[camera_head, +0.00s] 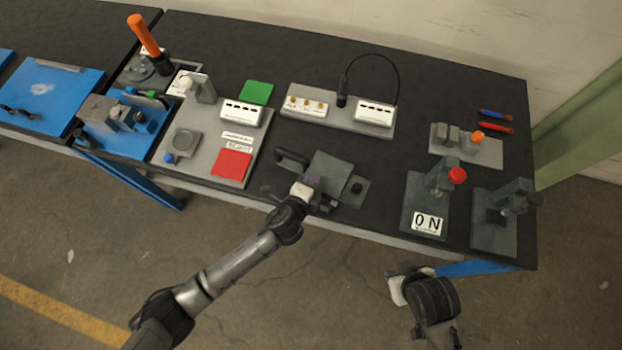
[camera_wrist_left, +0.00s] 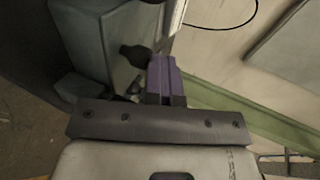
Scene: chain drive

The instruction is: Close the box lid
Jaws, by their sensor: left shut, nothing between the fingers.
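The grey-green box (camera_head: 329,171) sits near the front edge of the black table, in the middle of the head view. Its broad flat panel looks tilted, but I cannot tell for sure how far the lid stands open. My left gripper (camera_head: 311,181) is shut and empty, at the near left side of the box and partly over it. In the left wrist view its purple fingers (camera_wrist_left: 161,78) are together beside a grey-green panel (camera_wrist_left: 95,40); contact is unclear. My right gripper (camera_head: 397,287) hangs off the table's front edge, away from the box; its fingers are not clear.
A grey board with red (camera_head: 232,164) and green (camera_head: 257,92) squares lies left of the box. A grey panel with a cable (camera_head: 337,112) is behind it. An ON fixture (camera_head: 428,205) stands right. Bare table separates the box and this fixture.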

